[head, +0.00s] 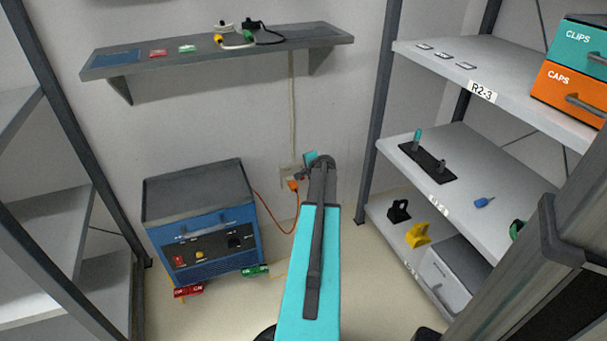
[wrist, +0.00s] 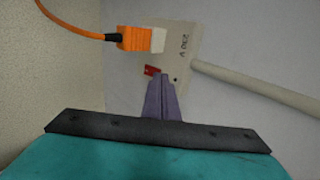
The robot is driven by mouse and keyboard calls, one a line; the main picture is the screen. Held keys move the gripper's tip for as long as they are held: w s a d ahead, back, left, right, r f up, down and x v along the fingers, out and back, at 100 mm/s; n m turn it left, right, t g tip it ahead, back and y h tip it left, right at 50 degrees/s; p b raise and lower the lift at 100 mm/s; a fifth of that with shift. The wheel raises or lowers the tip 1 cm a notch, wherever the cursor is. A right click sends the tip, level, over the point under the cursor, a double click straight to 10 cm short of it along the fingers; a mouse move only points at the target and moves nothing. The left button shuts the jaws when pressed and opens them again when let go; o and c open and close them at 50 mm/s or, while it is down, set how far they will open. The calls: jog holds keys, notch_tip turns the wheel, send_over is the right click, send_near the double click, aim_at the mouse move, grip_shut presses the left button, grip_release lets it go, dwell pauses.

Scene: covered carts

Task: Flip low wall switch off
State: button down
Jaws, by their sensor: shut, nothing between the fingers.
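The low wall switch shows in the wrist view as a beige plate (wrist: 195,50) with a small red rocker (wrist: 151,70) and the marking "230 V". An orange plug (wrist: 140,39) with a cable sits in or against the same plate. My gripper (wrist: 162,90) is shut and empty, its purple-grey fingers pointing at the plate just beside the red rocker and partly covering that area. I cannot tell whether they touch it. In the head view the plate (head: 287,176) is mostly hidden behind my arm, and the orange plug (head: 293,186) shows left of it.
A blue cabinet (head: 215,245) with a grey top stands left of my arm. A wall shelf (head: 215,53) hangs above. A rack with a lower shelf (head: 470,180) stands at the right, and another rack (head: 70,240) at the left. A conduit (wrist: 255,88) runs from the plate.

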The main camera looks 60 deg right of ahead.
jog(key=p+v, duration=0.3)
jog(key=v, duration=0.9)
jog(key=shift+s+r+p, duration=0.15)
jog(key=shift+s+p, duration=0.1)
jog(key=shift+p, duration=0.1)
jog(key=shift+a, duration=0.1)
